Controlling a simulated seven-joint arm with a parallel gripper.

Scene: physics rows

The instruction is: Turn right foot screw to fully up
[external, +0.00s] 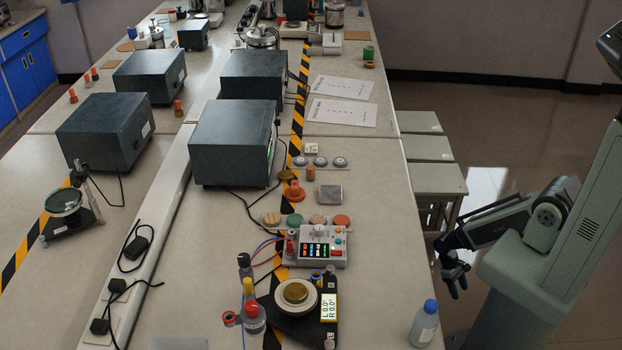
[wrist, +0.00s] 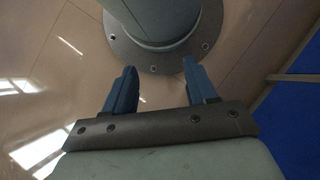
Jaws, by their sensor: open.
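A black levelling base with a round white-and-brass top (external: 296,292) stands on the near part of the bench. A tilted display (external: 329,307) on its right side reads L 0.0° and R 0.0°. A small white-topped part (external: 329,340) stands at its right front; I cannot tell if this is the right foot screw. My gripper (external: 457,285) hangs beyond the bench's right edge, well apart from the device. In the wrist view, its two blue fingers (wrist: 159,72) are apart with nothing between them, above the floor.
A clear bottle with a blue cap (external: 424,324) stands near the bench's right edge, between my gripper and the device. A control box (external: 320,246) with buttons sits behind the device. Cables and a red-labelled bottle (external: 254,318) are at its left.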

